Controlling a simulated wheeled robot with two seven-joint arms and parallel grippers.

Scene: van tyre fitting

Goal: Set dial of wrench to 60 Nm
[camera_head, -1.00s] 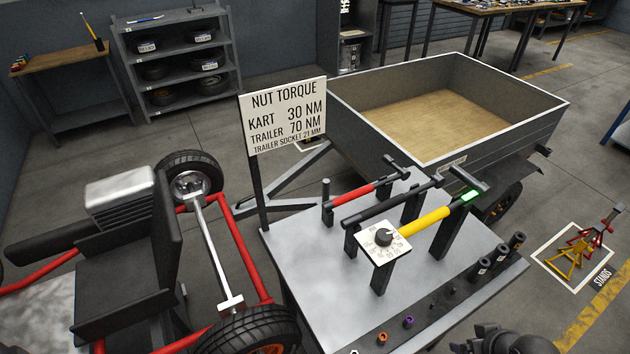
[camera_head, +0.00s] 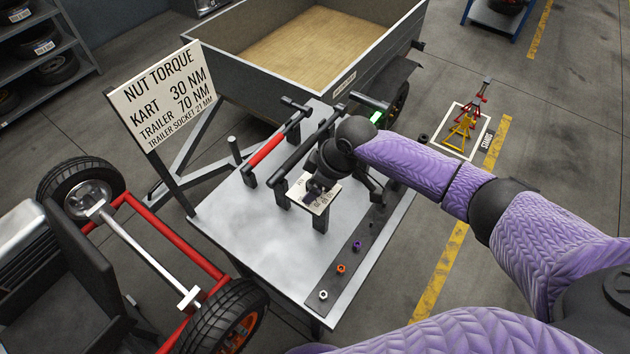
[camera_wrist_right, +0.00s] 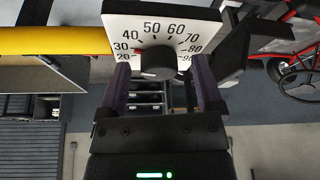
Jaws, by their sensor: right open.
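The white dial plate (camera_head: 327,198) of the yellow wrench is partly covered by my right gripper (camera_head: 316,186) in the head view. In the right wrist view the plate (camera_wrist_right: 177,28) shows numbers from 20 to 90. Its dark round knob (camera_wrist_right: 156,62) has a red mark close to the 30. My right gripper (camera_wrist_right: 162,88) is open, with one finger on each side of the knob and gaps to it. The wrench's yellow handle (camera_wrist_right: 55,41) runs off to the left; my arm hides most of the wrench in the head view. My left gripper is not in view.
The wrench stands on a grey table (camera_head: 240,235) with a red-handled wrench (camera_head: 265,150) and a black one (camera_head: 300,145) beside it. Several coloured nuts lie on a dark strip (camera_head: 330,275) in front.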

